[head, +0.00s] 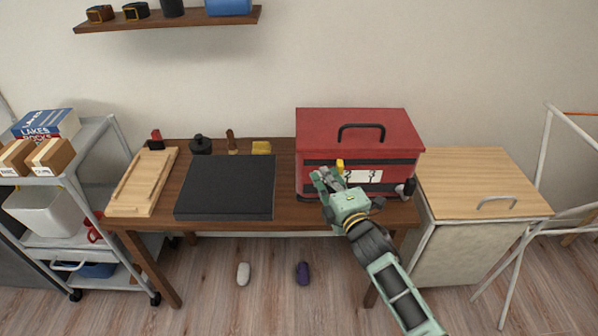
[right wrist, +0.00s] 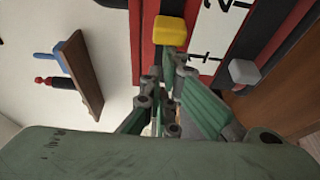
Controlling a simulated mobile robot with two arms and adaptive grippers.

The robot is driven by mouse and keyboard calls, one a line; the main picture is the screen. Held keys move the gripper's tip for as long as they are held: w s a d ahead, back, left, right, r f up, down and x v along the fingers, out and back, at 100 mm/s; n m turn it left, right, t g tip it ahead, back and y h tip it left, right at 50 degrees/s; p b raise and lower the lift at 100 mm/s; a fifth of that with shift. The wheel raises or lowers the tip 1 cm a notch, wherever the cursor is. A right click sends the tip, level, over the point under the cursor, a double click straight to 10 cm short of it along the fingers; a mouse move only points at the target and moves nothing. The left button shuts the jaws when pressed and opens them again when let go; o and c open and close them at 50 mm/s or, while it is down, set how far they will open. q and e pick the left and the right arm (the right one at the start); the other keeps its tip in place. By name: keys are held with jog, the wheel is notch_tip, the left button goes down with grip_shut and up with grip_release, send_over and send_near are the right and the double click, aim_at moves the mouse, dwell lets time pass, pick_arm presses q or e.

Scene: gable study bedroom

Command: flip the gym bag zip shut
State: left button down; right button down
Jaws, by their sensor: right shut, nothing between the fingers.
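The thing that best fits the gym bag is a red, box-like body (head: 318,125) with a dark top handle (head: 361,132). Its front has black bands and a white numbered panel (head: 372,176). A yellow tab (head: 340,165) sits on that front; it also shows in the right wrist view (right wrist: 170,31). Which part is the zip I cannot tell. My right gripper (head: 322,178) is shut and empty in front of the box, close to the yellow tab; contact cannot be told. Its fingers also show in the right wrist view (right wrist: 165,90). My left gripper is not in view.
The box stands on a brown table (head: 285,205) beside a black flat slab (head: 228,185) and a wooden board (head: 145,180). A small grey-tipped part (head: 399,189) is at the box's right front. A wooden-topped cabinet (head: 475,180) stands right, a white cart (head: 100,165) left.

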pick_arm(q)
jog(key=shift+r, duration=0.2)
pick_arm(e)
jog(key=d, duration=1.9)
jog(key=shift+d, duration=0.3)
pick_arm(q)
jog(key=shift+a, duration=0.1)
